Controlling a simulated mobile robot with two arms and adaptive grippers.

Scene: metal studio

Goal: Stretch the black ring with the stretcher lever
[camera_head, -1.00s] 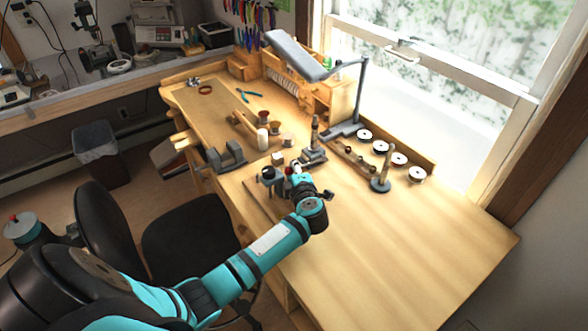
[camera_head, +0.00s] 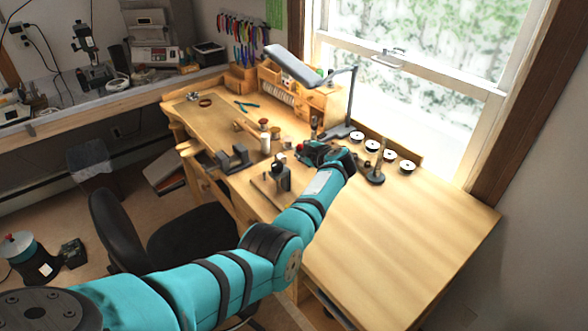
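My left gripper (camera_head: 315,152) is over the middle of the workbench, at the foot of a dark upright tool (camera_head: 314,124). The wrist and arm hide that tool's base, and I cannot tell whether they touch. The fingers are too small and dark to show if they are open. A small red spot (camera_head: 300,147) shows at the gripper; I cannot tell whether it belongs to a lever or to the gripper. I cannot make out the black ring. A dark brownish ring-shaped thing (camera_head: 205,102) lies on the far left of the bench. My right gripper is out of view.
A grey post on a round base (camera_head: 375,177) stands just right of the gripper, near several white discs (camera_head: 389,157). A dark clamp-like tool (camera_head: 283,177) stands left of my arm. A lamp (camera_head: 293,66) overhangs the back. The bench's right side (camera_head: 410,235) is clear.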

